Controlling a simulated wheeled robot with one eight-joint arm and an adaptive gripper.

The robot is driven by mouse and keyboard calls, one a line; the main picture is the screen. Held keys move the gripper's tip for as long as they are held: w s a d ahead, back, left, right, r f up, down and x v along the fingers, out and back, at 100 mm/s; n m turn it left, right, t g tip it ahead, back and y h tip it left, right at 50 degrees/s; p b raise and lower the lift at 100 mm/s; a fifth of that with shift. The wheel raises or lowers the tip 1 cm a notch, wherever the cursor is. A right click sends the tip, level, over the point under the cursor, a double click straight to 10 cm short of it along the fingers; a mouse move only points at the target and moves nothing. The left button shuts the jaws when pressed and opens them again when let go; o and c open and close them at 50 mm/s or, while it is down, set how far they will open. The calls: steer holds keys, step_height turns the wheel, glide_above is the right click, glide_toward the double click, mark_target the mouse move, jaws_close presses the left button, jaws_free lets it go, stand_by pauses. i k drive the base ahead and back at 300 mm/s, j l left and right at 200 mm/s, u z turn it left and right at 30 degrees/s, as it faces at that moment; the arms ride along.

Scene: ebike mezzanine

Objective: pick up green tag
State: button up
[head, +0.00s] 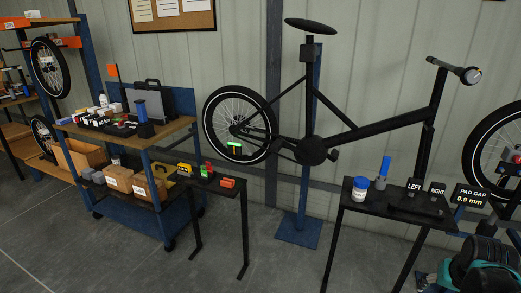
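A small green block (207,169), which looks like the green tag, stands on the narrow black table (214,189) in the middle. A yellow block (184,169) is to its left and an orange block (227,182) to its right. Another green piece (234,147) shows in front of the bike's rear wheel; I cannot tell what it is. Dark and teal parts at the bottom right corner look like my own arm, far from the green block. I cannot make out my fingertips or whether they hold anything.
A blue cart (150,215) with a cluttered wooden top and cardboard boxes stands left. A bike frame (330,110) hangs on a blue stand behind. A black table (395,206) at right holds a white jar (360,189) and LEFT and RIGHT blocks. The floor in front is clear.

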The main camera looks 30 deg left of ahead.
mark_target(204, 174)
steer(key=u, duration=0.9)
